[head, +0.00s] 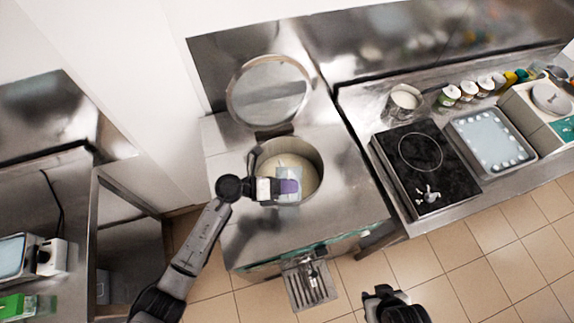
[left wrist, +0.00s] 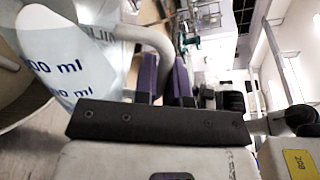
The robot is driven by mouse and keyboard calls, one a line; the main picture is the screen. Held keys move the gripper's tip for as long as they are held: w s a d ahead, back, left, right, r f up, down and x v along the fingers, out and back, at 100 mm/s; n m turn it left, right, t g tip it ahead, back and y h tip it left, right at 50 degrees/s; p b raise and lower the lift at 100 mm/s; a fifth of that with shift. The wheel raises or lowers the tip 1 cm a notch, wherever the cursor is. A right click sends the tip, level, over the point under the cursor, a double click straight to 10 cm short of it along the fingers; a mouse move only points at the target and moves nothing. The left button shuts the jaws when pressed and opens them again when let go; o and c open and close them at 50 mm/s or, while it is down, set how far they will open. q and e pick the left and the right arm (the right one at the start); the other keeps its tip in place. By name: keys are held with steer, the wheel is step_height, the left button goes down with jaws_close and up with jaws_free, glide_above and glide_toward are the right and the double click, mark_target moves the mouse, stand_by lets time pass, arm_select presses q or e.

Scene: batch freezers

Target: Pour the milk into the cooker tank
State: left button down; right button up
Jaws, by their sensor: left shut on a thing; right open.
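The cooker tank (head: 316,152) is a round steel opening in the counter, with pale cream liquid (head: 285,162) inside. Its round lid (head: 268,92) stands open behind it. My left gripper (head: 284,187) is over the tank's front part, its purple fingers shut on the handle of a translucent measuring jug (head: 290,199). In the left wrist view the jug (left wrist: 65,60) shows blue "ml" marks and its handle (left wrist: 150,38) runs between the fingers (left wrist: 165,80). The jug appears tilted over the tank; its contents are hidden. My right gripper (head: 384,291) is open and empty above the floor.
Right of the tank are a steel pot (head: 404,99), a black hob (head: 425,165), a steel tray (head: 490,138) and several small jars (head: 467,90). A side counter with a green box (head: 12,306) is at lower left. The tiled floor in front is clear.

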mark_target(287, 168)
arm_select(q)
steer(key=shift+w+n+p, duration=0.45)
steer(key=shift+w+n, duration=0.1)
steer(key=shift+n, duration=0.15)
steer(key=shift+w+g, duration=0.2)
steer(key=shift+g, duration=0.1)
steer(key=shift+w+f+n, duration=0.1)
steer(key=shift+w+n, duration=0.15)
steer(key=shift+n, duration=0.05)
steer(key=shift+w+a+n, duration=0.1)
steer(key=shift+w+n, duration=0.2)
steer(key=shift+w, duration=0.35)
steer(key=shift+w+a+f+n+b, duration=0.1)
steer(key=shift+w+n+b, duration=0.25)
steer(key=shift+w, duration=0.15)
steer(key=shift+w+g, duration=0.1)
steer(key=shift+g, duration=0.2)
steer(key=shift+w+a+f+n+b, duration=0.15)
steer(key=shift+w+f+n+b, duration=0.15)
steer(key=shift+w+n, duration=0.35)
steer(key=shift+w+r+g, duration=0.1)
steer(key=shift+g, duration=0.2)
